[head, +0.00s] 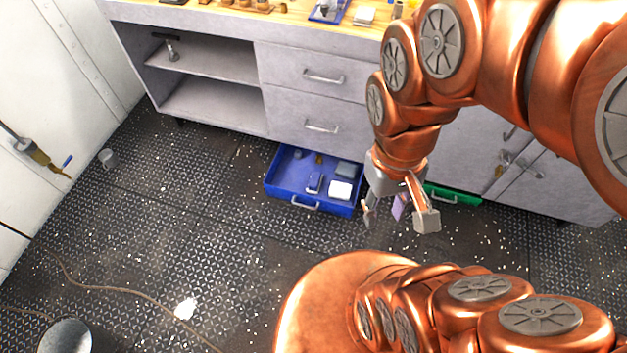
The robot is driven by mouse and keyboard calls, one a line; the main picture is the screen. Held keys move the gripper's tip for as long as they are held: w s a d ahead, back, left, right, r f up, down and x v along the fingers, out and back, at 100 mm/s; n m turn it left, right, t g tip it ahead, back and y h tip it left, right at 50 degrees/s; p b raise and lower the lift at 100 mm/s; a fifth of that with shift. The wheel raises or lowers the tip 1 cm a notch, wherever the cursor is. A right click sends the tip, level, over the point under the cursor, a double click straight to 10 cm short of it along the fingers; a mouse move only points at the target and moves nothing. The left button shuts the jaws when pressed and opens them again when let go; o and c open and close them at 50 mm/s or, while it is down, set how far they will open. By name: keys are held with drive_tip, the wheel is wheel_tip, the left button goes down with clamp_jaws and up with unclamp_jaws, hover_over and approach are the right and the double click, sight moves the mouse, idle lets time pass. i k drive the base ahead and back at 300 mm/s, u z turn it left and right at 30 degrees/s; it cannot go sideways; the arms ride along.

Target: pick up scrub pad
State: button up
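I cannot tell for sure which thing is the scrub pad. A small flat purple piece (399,206) shows between the fingers of my gripper (398,218); it may be the pad. My gripper points down with its two fingers wide apart, and I see no finger touching the purple piece. The gripper hides part of what lies behind it. A blue drawer-like bin (283,192) to the left of my gripper holds a white block (340,190), a grey-blue flat block (343,168), a small blue item (314,182) and other small items.
A green tray (466,198) with a handle is partly hidden behind my gripper. A grey cabinet (215,115) with drawers stands behind, under a cluttered wooden top. The middle-left floor is mostly clear.

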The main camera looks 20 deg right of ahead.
sight(315, 179)
drive_tip(key=u, duration=2.05)
drive_tip(key=k, duration=0.85)
drive_tip(key=z, duration=0.45)
